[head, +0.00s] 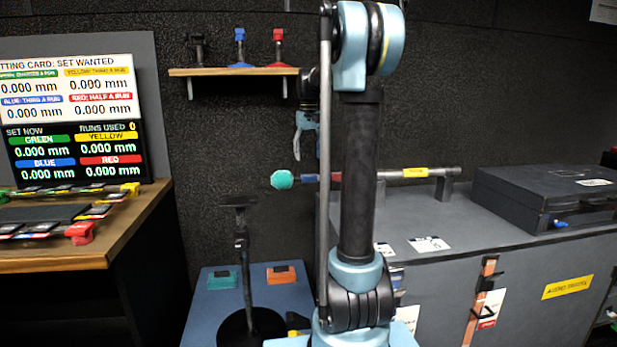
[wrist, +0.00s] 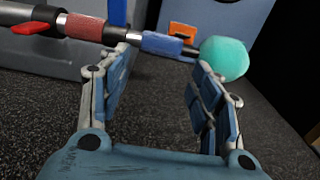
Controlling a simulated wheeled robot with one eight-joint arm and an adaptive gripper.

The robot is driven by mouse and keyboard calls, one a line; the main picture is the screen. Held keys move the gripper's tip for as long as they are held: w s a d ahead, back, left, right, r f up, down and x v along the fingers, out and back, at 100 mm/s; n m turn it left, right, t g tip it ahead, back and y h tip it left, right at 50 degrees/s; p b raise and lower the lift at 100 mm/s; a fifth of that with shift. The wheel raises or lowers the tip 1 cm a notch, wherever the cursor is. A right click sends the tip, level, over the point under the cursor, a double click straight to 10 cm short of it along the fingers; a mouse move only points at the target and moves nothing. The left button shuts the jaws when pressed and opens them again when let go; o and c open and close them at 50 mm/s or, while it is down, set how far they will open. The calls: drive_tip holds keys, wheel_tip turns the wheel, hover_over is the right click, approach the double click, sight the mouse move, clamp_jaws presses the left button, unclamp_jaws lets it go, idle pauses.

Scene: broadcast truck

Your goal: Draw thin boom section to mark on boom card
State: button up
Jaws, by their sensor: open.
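The boom (head: 393,174) is a horizontal pole on a bracket, with a teal ball tip (head: 282,180) at its left end and a yellow band (head: 415,172). In the wrist view, its thin dark section (wrist: 191,65) lies between the teal ball (wrist: 226,58) and a blue sleeve (wrist: 162,43); a red sleeve (wrist: 82,27) follows to the left. My gripper (wrist: 165,60) is open and empty. The boom crosses beyond its fingertips; contact is not clear. In the head view my arm hides part of the boom. I cannot tell which card is the boom card.
A white card (head: 430,243) lies on the grey case top, near a black case (head: 545,195). A blue stand (head: 208,310) holds teal and orange pieces. A shelf (head: 235,71) carries small clamps. A board (head: 75,120) on the left desk reads several zero values.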

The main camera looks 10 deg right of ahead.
wheel_tip(320, 180, down, 9)
drive_tip(key=shift+r, duration=0.15)
idle(0.4)
drive_tip(key=c, duration=1.2)
drive_tip(key=a, duration=2.3)
drive_tip(key=shift+c, duration=0.2)
drive_tip(key=o, duration=1.2)
drive_tip(key=shift+o, duration=0.2)
wheel_tip(320, 180, up, 12)
